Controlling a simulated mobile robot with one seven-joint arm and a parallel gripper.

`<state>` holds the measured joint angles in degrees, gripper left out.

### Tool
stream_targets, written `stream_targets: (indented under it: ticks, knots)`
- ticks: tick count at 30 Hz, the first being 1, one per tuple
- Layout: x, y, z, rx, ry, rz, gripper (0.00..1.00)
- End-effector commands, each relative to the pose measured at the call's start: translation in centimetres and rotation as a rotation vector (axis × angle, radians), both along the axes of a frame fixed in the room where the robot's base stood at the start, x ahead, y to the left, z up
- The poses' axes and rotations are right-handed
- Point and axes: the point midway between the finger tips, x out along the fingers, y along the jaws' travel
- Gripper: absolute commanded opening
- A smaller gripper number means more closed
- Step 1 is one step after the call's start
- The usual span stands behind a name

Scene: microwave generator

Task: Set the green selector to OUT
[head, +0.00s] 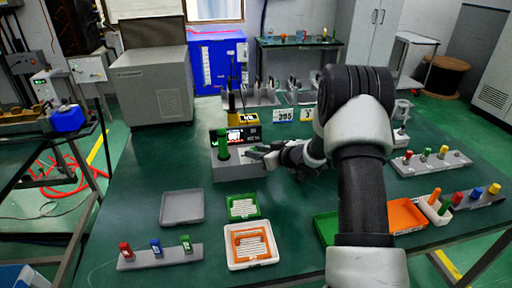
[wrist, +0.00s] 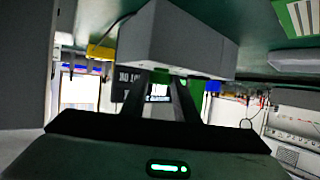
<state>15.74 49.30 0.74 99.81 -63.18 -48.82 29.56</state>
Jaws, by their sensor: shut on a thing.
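A grey generator unit (head: 238,168) stands mid-table with a dark display panel (head: 243,137) behind it. My gripper (head: 254,152) is at the unit's top right, apart from the tall handle. In the wrist view my gripper (wrist: 164,82) has its fingertips close together at the grey unit (wrist: 180,42). A small green piece (wrist: 183,80), which I take for the green selector, shows at the tips. It is mostly hidden, and its setting cannot be read.
A grey tray (head: 182,207), a green tray (head: 243,206) and a white tray with an orange insert (head: 251,245) lie in front. A peg rack (head: 160,256) stands front left. A yellow block (head: 242,117) and number signs stand behind.

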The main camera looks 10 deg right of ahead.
Motion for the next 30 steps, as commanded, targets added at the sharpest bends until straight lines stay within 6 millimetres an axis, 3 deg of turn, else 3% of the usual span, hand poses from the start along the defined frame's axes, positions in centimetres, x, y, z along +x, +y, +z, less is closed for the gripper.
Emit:
stream_targets:
  ticks: [17, 18, 21, 30]
  knots:
    - [0.21, 0.0, 0.21, -0.001, -0.006, 0.035, 0.05]
    - [0.21, -0.01, 0.22, -0.001, -0.006, 0.035, 0.31]
    - [0.2, -0.01, 0.18, -0.001, -0.006, 0.035, 0.46]
    - [0.05, -0.07, 0.12, -0.001, -0.003, 0.035, 0.46]
